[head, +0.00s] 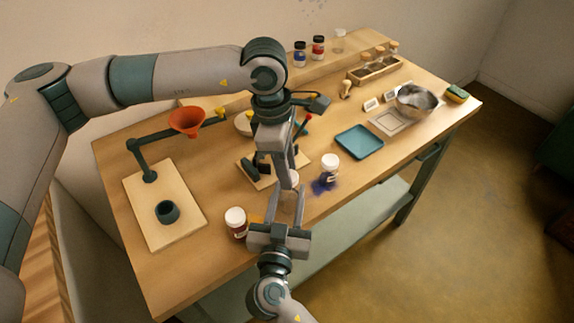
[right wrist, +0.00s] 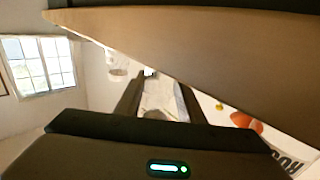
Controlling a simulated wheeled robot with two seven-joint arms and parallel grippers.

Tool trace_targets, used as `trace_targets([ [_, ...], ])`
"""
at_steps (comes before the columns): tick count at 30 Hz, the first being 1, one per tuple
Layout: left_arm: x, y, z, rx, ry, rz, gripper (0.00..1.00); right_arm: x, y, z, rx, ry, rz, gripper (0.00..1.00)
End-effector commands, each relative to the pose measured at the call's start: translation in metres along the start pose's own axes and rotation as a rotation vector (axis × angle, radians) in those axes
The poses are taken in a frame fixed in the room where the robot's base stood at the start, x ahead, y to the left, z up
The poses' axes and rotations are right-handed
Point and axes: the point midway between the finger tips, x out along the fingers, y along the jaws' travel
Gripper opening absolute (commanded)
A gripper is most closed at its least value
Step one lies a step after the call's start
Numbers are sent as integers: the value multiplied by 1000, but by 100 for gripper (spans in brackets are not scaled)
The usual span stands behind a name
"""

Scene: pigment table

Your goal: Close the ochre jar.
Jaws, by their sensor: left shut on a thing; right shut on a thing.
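My left gripper (head: 290,183) reaches down over the table's front half and is shut on a small white thing (head: 293,178), which looks like a jar lid; the fingers hide most of it. My right gripper (head: 289,200) comes up from the front edge, directly below the left one, and is shut. What it holds, likely the ochre jar, is mostly hidden between its fingers. In the right wrist view a pale thing (right wrist: 160,98) shows between the fingers. An ochre powder patch (head: 256,218) lies on the table left of my right gripper.
A white-lidded jar with a dark red label (head: 235,224) stands just left of the right gripper. Another white-lidded jar (head: 329,171) stands right, beside blue powder (head: 321,187). A teal tray (head: 359,142) lies farther right. An orange funnel (head: 186,121) is on a stand at left.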

Motion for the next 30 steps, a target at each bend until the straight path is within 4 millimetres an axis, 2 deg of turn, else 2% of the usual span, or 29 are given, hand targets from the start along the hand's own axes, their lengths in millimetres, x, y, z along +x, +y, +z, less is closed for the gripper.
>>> trace_targets([
  [11,1,0,0,0,0,0,11,0,0,0,0,0,0,0],
  [22,16,0,-2,-3,-1,-1,11,0,0,0,0,0,0,0],
  [30,18,0,-3,-3,0,1,11,0,0,0,0,0,0,0],
])
